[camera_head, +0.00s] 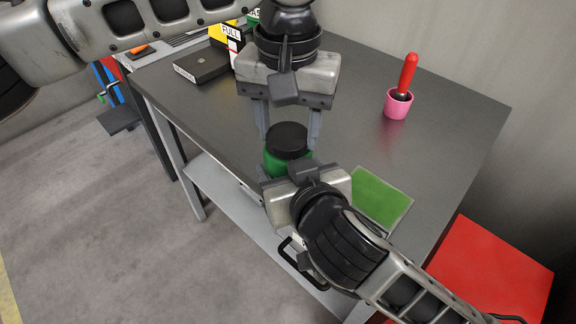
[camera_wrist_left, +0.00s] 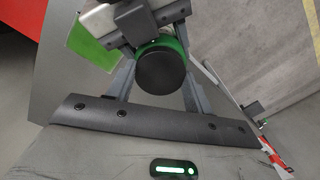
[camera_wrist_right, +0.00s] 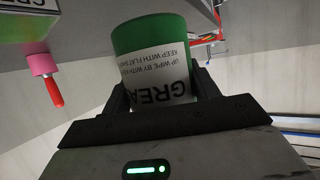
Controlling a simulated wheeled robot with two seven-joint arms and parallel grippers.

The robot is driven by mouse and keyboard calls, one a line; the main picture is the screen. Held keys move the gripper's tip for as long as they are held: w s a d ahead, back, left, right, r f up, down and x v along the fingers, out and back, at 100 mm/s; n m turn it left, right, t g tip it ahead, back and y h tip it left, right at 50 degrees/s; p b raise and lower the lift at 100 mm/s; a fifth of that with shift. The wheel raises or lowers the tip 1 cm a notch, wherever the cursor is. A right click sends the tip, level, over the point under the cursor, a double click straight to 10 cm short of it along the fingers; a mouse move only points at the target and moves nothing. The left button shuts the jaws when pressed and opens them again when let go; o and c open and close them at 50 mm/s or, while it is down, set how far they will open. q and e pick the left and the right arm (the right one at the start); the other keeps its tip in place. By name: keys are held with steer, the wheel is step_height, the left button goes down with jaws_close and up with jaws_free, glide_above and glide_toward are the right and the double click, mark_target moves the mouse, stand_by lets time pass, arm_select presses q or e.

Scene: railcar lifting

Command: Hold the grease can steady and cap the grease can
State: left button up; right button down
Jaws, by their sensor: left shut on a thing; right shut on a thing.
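The green grease can (camera_head: 273,163) is upright above the table's near edge. Its white printed label shows upside down in the right wrist view (camera_wrist_right: 158,75). My right gripper (camera_wrist_right: 160,90) is shut on the can's sides; its fingertips are mostly hidden in the head view. The round black cap (camera_head: 287,138) lies over the top of the can and also shows in the left wrist view (camera_wrist_left: 160,72). My left gripper (camera_head: 288,136) comes down from above and is shut on the cap. I cannot tell whether the cap is fully seated.
The grey table (camera_head: 350,110) is mostly clear. A pink cup (camera_head: 398,104) with a red-handled tool (camera_head: 408,72) stands at the right. A green mat (camera_head: 380,198) lies beside my right wrist. A dark box (camera_head: 201,66) is at the back left. A red block (camera_head: 490,268) is lower right.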

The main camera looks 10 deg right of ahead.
arm_select(q)
steer(key=m, duration=0.3)
steer(key=o, duration=1.1)
steer(key=shift+r, duration=0.1)
steer(key=shift+r, duration=2.2)
steer(key=shift+c, duration=0.2)
